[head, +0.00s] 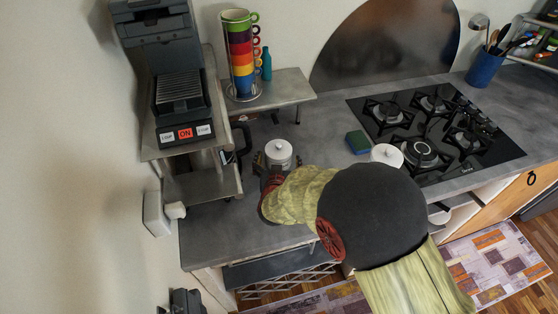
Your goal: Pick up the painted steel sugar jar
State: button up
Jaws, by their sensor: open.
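A white lidded jar (279,154) with a small knob stands upright on the grey counter, left of the hob. A second white lidded jar (387,154) stands farther right by the hob, partly hidden by my arm. No label is legible, so I cannot tell which one is the sugar jar. My gripper (279,161) is open at the left jar, with dark fingers showing at its left and right sides. Whether the fingers touch it cannot be told. My wrist and arm hide the jar's near lower side.
A steel stand (278,91) behind holds a stack of coloured mugs (240,57) and a blue bottle (266,66). A coffee machine (181,95) is at left. A sponge (357,142) lies between the jars and the gas hob (428,127). The counter's front left is clear.

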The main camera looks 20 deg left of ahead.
jog(key=shift+x, duration=1)
jog(key=c, duration=0.3)
jog(key=c, duration=1.2)
jog(key=shift+r, duration=0.1)
